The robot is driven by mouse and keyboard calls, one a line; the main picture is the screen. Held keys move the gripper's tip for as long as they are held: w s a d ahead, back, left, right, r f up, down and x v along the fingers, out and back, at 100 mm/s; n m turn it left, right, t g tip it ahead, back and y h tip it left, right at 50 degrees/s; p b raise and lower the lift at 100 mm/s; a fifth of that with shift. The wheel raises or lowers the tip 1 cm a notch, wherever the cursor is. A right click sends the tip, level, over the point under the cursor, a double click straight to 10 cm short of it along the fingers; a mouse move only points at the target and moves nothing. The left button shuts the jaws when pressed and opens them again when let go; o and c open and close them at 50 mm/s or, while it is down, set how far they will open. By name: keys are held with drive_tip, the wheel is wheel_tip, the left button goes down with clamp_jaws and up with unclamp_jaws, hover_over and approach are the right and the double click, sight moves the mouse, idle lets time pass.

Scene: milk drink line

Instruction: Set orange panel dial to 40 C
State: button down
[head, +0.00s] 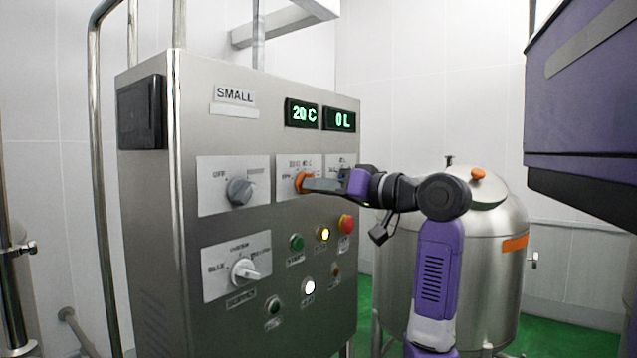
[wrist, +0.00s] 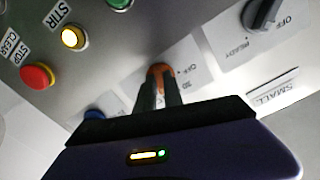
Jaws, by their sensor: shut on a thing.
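The orange dial (head: 300,181) is on the upper middle of the steel panel (head: 225,300), on a pale label plate. My gripper (head: 308,184) reaches in from the right and is shut on the dial. In the wrist view the orange dial (wrist: 158,72) shows between the two dark fingers (wrist: 159,86). The fingers hide part of the dial and its scale, so I cannot read its pointer. The green temperature display (head: 303,114) above it reads 20 C.
A second display (head: 341,120) reads 0 L. A grey knob (head: 240,191) sits left of the dial and a white knob (head: 245,271) below. A red button (head: 346,223) and several other buttons lie beneath my gripper. A steel tank (head: 480,260) stands to the right.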

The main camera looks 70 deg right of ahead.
drive_tip(key=shift+f, duration=0.1)
idle(0.4)
drive_tip(key=c, duration=1.5)
unclamp_jaws()
drive_tip(key=shift+o, duration=0.2)
drive_tip(key=shift+s, duration=0.15)
drive_tip(key=b+v, duration=0.2)
drive_tip(key=v, duration=0.5)
drive_tip(key=shift+s, duration=0.3)
